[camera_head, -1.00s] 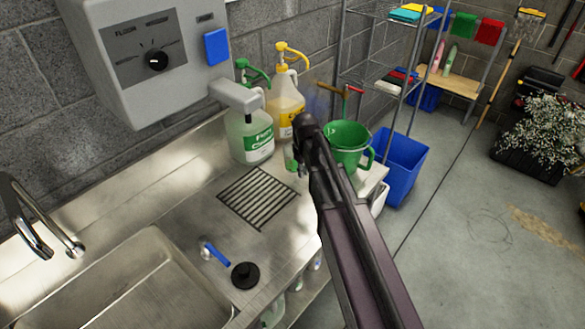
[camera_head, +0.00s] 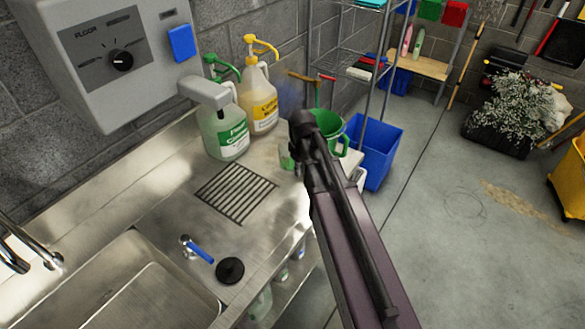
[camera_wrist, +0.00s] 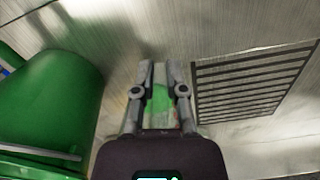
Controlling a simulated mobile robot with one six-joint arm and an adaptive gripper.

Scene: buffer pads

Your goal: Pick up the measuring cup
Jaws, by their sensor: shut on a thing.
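The measuring cup (camera_wrist: 160,103) looks like a small clear cup with green in it. In the wrist view it sits between the two fingertips of my gripper (camera_wrist: 160,92), which is shut on it. In the head view a small part of the cup (camera_head: 287,160) shows to the left of my dark arm, over the counter right of the drain grate. My arm hides most of the gripper there. I cannot tell how far the cup is above the counter.
A large green jug (camera_wrist: 50,105) stands close on the left in the wrist view. Spray-pump bottles (camera_head: 225,132) stand by the wall. The drain grate (camera_head: 236,193), a blue-handled valve (camera_head: 200,252) and a black stopper (camera_head: 230,270) are on the metal counter. A blue bin (camera_head: 376,152) stands beyond.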

